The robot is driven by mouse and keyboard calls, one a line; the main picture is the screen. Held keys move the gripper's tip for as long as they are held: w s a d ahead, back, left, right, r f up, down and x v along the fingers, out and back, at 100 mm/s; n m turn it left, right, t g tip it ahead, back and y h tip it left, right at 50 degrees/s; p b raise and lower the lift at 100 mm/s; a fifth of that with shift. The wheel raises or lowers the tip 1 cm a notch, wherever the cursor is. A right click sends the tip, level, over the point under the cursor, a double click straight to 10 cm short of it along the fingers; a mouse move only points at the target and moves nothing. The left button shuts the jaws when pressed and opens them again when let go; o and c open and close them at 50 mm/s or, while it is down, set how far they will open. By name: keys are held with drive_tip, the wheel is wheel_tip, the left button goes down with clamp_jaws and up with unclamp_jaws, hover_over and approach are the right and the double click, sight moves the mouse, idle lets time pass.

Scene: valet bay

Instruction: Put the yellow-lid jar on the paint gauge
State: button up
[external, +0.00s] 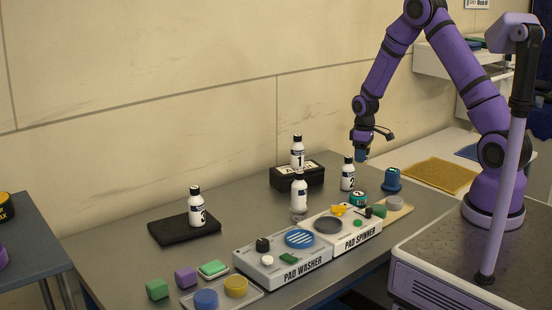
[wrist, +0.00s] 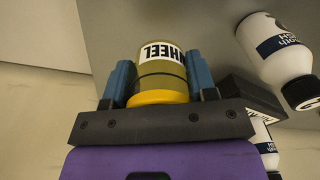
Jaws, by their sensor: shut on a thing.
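The yellow-lid jar (wrist: 162,80) is between the blue fingers of my gripper (wrist: 160,86) in the wrist view. Its yellow lid is on the side toward the palm, and its white label reads WHEEL upside down. In the external view my gripper (external: 361,154) is raised above the table's back right part; the jar is hard to make out there. A black box with a white label (external: 297,176) at the back of the table may be the paint gauge; its lettering is too small to read surely. My gripper is to the right of this box and higher.
Bottle 1 (external: 298,152) stands by the black box, with another bottle (external: 299,190) in front.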

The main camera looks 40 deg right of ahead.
sight(393, 170)
drive_tip(key=s+r+m, duration=0.4)
drive_tip(key=s+r, duration=0.5)
drive_tip(key=s, duration=0.4)
drive_tip(key=shift+s+d+f, duration=0.1)
drive_tip(key=shift+s+f, duration=0.1)
drive_tip(key=shift+f, duration=1.75)
drive_tip(key=shift+s+d+f, duration=0.1)
drive_tip(key=shift+s+f, duration=0.05)
drive_tip(key=shift+f, duration=1.75)
drive_tip(key=shift+f, duration=0.2)
drive_tip(key=o, duration=0.9)
drive_tip(key=shift+r, duration=0.1)
